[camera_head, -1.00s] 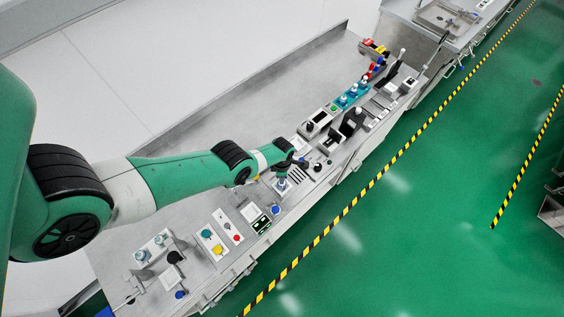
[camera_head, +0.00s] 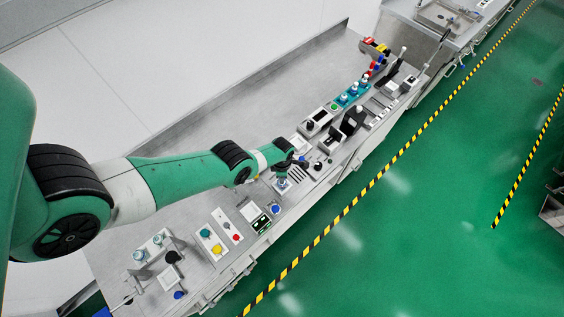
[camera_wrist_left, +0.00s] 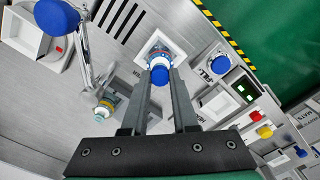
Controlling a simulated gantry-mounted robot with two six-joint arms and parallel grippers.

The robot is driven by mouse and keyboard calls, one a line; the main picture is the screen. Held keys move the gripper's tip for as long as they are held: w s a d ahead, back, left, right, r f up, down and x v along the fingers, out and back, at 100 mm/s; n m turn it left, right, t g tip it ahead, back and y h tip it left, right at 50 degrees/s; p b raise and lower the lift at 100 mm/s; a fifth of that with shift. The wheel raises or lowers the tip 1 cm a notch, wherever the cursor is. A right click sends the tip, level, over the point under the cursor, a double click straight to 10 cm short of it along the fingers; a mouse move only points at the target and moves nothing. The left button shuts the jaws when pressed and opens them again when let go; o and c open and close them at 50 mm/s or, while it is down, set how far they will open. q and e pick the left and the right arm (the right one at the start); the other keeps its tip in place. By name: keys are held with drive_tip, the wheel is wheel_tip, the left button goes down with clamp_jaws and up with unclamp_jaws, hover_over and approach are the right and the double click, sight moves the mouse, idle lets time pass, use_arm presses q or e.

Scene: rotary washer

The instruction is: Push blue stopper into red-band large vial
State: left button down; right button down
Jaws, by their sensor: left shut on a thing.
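In the left wrist view my left gripper (camera_wrist_left: 161,78) points down at the panel with its two fingers close together. It is shut on a blue stopper (camera_wrist_left: 160,75), which shows between the fingertips. Right at the stopper is a round white and blue vial top (camera_wrist_left: 159,57) in a white square holder (camera_wrist_left: 174,42). I cannot tell how deep the stopper sits in it. No red band shows; the vial's side is hidden. In the head view my left gripper (camera_head: 283,178) is small, over the middle of the bench. My right gripper is not in view.
A small vial with a yellow and teal top (camera_wrist_left: 105,105) stands left of the fingers. A metal lever (camera_wrist_left: 84,60) and a large blue knob (camera_wrist_left: 57,16) are at upper left. A green-lit display (camera_wrist_left: 244,88) and several coloured buttons lie to the right.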

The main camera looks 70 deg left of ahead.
use_arm(q)
drive_tip(key=shift+f, duration=0.3)
idle(0.4)
drive_tip(key=c, duration=0.6)
unclamp_jaws()
